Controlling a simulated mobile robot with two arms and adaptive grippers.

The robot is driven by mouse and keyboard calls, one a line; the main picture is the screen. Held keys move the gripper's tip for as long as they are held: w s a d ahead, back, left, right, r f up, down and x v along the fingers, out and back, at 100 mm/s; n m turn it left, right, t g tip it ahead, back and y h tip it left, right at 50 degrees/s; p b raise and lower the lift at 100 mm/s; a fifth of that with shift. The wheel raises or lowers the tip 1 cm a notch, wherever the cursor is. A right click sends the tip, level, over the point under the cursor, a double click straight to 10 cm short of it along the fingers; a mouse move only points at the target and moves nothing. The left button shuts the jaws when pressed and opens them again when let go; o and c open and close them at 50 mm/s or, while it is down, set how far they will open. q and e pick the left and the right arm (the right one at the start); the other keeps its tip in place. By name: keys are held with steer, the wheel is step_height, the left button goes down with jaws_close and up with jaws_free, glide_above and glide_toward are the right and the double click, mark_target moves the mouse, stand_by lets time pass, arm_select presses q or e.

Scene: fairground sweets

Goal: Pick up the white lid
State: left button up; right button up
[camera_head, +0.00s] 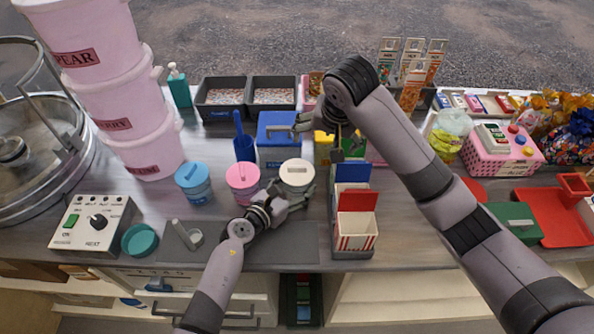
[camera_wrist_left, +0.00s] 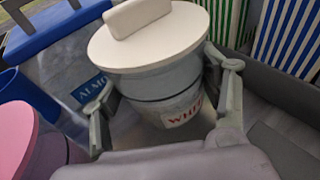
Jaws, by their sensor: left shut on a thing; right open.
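The white lid (camera_head: 297,169), round with a block handle, sits on a grey tub with red lettering just right of the pink-lidded tub. In the left wrist view the lid (camera_wrist_left: 165,45) is on the tub (camera_wrist_left: 160,88), its label partly readable as "WHI". My left gripper (camera_head: 292,190) reaches the tub from the front. In the wrist view its fingers (camera_wrist_left: 165,92) are on either side of the tub, shut on its body below the lid. My right gripper (camera_head: 312,122) is open above the blue-lidded box, partly hidden by its arm.
A pink-lidded tub (camera_head: 242,177) and a blue-lidded tub (camera_head: 193,176) stand to the left. A blue-lidded box (camera_head: 277,147) is behind. Striped boxes (camera_head: 356,228) stand to the right. A dark mat (camera_head: 285,242) lies in front.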

steer(key=s+a+r+n, duration=0.1)
steer(key=s+a+n, duration=0.2)
steer(key=a, duration=0.2)
glide_above(297, 167)
steer(key=s, duration=0.2)
steer(key=shift+h, duration=0.4)
steer(key=f, duration=0.5)
steer(key=shift+d+f, duration=0.35)
steer(key=shift+d, duration=0.05)
steer(key=shift+a+x, duration=0.2)
steer(key=shift+x, duration=1.1)
steer(key=shift+a+x, duration=0.15)
steer(key=shift+x, duration=1.2)
steer(key=shift+s, duration=0.2)
steer(key=shift+c, duration=0.5)
